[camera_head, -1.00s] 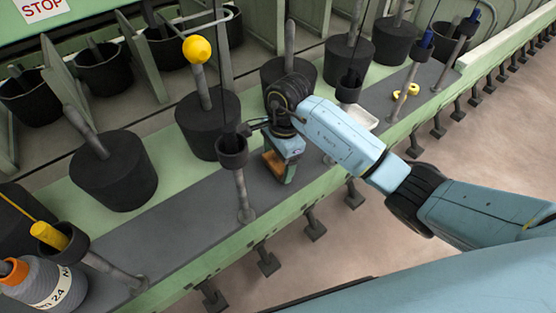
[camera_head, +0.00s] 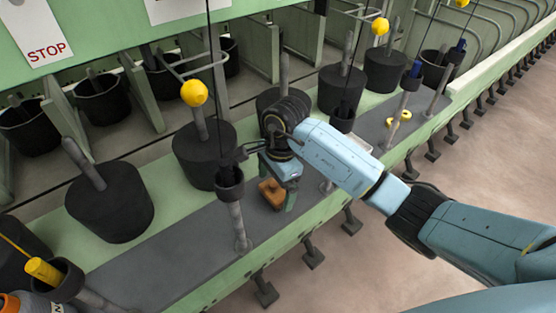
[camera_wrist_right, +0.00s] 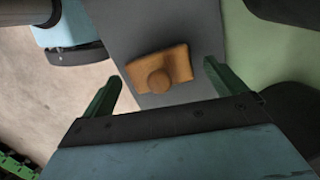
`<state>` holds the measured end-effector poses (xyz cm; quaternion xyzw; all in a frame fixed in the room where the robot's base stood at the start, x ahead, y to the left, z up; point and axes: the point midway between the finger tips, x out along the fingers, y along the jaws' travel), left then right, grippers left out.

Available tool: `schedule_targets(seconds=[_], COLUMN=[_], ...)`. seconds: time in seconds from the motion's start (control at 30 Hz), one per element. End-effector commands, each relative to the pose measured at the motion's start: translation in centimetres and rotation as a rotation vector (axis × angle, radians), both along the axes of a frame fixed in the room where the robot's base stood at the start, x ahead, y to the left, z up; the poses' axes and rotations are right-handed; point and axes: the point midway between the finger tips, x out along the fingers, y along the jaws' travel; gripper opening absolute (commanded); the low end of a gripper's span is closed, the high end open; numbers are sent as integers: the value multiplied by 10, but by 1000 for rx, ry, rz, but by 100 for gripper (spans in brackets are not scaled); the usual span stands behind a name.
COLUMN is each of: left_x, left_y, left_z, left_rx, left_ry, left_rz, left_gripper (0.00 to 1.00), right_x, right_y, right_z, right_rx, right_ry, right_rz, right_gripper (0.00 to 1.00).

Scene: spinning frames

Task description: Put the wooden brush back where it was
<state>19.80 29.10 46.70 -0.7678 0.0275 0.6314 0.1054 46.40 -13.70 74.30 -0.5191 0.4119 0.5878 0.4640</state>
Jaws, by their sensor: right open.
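The wooden brush (camera_head: 271,193) is a small orange-brown block with a round knob. It lies on the grey shelf strip (camera_head: 190,240) of the green machine, just below my right gripper (camera_head: 281,190). In the right wrist view the brush (camera_wrist_right: 160,72) shows whole, with its knob towards the camera, between and beyond the two green fingers of the gripper (camera_wrist_right: 160,88). The fingers are spread wide and stand apart from the brush on both sides. My left gripper is not in view.
A grey post with a black cup (camera_head: 230,185) stands left of my right gripper. Black cylinders (camera_head: 110,205) with spindles line the back. Yellow rings (camera_head: 398,121) and a white tray (camera_head: 358,146) lie further right on the shelf. The shelf left of the post is bare.

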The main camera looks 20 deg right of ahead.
Motion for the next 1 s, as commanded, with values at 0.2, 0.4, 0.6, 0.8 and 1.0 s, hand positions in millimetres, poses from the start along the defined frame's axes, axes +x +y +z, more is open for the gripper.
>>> schedule_targets(seconds=[0.2,0.4,0.6,0.8,1.0], left_x=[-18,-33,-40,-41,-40], left_y=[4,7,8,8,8], left_z=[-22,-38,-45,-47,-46], left_rx=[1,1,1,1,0], left_ry=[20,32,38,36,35], left_rz=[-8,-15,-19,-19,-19], left_gripper=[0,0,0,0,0], right_x=[3,3,3,3,2], right_y=[-6,-10,-12,-12,-11], right_z=[49,83,99,100,99], right_rx=[-3,-1,-2,-1,5], right_ry=[-5,-3,-1,1,2], right_rz=[2,2,2,1,-1], right_gripper=[96,96,96,96,96])
